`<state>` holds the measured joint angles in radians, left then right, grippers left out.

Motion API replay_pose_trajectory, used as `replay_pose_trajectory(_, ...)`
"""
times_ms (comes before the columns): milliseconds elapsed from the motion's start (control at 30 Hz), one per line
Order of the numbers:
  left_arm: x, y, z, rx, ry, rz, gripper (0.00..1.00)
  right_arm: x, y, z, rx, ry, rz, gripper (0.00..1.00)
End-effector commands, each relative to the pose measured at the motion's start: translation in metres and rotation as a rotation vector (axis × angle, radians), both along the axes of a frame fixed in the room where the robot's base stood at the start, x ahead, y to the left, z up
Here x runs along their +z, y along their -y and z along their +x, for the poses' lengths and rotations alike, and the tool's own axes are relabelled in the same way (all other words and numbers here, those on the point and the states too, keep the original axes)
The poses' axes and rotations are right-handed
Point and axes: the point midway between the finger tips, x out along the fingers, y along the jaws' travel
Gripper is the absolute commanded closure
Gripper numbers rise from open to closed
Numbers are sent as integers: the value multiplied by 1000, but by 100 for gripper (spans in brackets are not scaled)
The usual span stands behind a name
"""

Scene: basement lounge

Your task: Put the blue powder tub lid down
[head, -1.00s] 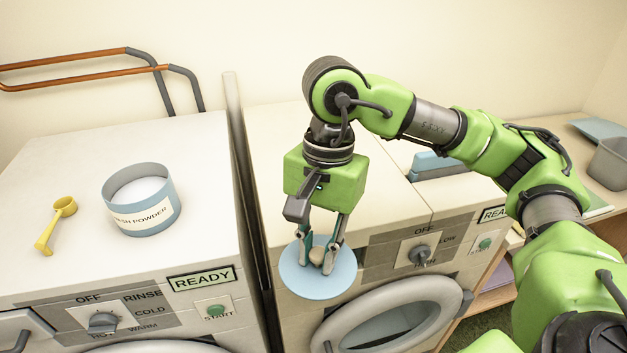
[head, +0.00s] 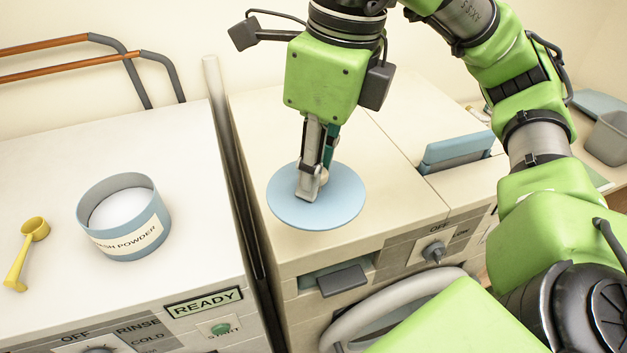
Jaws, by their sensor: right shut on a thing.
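The blue powder tub lid (head: 288,208) is a flat light-blue disc with a small tan knob at its middle. My right gripper (head: 316,187) is shut on the knob from above. The lid is over the front left part of the right machine's top; I cannot tell whether it touches the surface. The open blue powder tub (head: 150,240), full of white powder, stands on the left machine. My left gripper is not in view.
A yellow scoop (head: 22,258) lies left of the tub on the left machine (head: 60,190). A blue drawer or flap (head: 457,150) stands up from the right machine (head: 262,125). A dark gap separates the machines. A grey bin (head: 608,140) is at the far right.

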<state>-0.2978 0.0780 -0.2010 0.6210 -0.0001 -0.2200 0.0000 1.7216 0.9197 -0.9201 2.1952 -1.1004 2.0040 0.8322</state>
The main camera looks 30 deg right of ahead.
Motion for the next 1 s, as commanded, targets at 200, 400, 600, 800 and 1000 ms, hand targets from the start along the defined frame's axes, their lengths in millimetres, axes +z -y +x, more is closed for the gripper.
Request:
replay_pose_trajectory(200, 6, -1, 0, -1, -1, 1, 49, -6, 14, 15, -46, -8, 2, 100)
replay_pose_trajectory(400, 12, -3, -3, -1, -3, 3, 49, -28, 42, 53, -45, -10, 2, 100)
replay_pose_trajectory(600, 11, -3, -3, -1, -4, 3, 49, -57, 63, 82, -40, -8, 1, 100)
replay_pose_trajectory(800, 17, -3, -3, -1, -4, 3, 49, -81, 77, 99, -40, -5, -1, 100)
replay_pose_trajectory(1000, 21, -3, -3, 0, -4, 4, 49, -94, 83, 108, -39, -4, 0, 100)
